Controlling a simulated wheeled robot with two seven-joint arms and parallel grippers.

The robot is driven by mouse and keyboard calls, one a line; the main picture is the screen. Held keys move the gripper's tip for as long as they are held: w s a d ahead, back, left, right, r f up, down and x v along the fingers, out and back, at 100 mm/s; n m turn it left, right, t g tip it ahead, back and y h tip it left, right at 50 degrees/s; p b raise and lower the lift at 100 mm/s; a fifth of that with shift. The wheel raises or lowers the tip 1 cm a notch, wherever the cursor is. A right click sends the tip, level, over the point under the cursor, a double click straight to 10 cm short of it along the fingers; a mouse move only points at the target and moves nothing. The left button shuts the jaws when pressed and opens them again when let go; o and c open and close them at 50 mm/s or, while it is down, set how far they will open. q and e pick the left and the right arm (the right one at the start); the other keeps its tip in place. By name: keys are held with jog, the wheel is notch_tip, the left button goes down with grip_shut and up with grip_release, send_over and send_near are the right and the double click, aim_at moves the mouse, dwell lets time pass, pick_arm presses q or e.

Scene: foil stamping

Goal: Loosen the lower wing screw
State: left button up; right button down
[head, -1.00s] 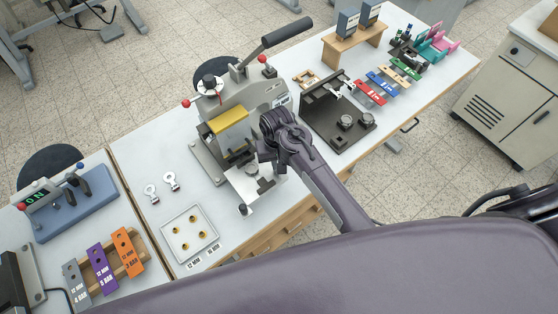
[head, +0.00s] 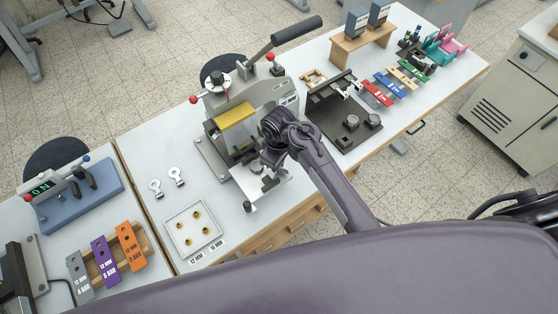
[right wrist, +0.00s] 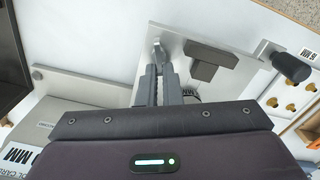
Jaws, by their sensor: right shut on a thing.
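The stamping press (head: 272,97) stands on the white table, with a yellow block (head: 233,113) on its front. My right gripper (right wrist: 158,62) points at the press's lower plate (right wrist: 186,44) in the right wrist view. Its two fingers are close together and shut on a small silvery piece, the lower wing screw (right wrist: 158,46), mostly hidden between the tips. In the head view my right gripper (head: 268,163) is low at the right side of the press, and its own wrist hides the screw. My left gripper is not in view.
A dark block (right wrist: 212,60) and a dark round knob (right wrist: 291,67) are on the plate beside my fingers. A white tray (head: 170,232) with several brass pieces lies in front of the press. A dark fixture (head: 333,128) stands to the right.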

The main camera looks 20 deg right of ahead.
jog(key=shift+s+f+n, duration=0.15)
jog(key=shift+s+n, duration=0.1)
jog(key=shift+n, duration=0.15)
jog(key=shift+d, duration=0.1)
jog(key=c, duration=1.7)
grip_release()
jog(key=shift+o, duration=0.7)
jog(key=shift+w, duration=0.1)
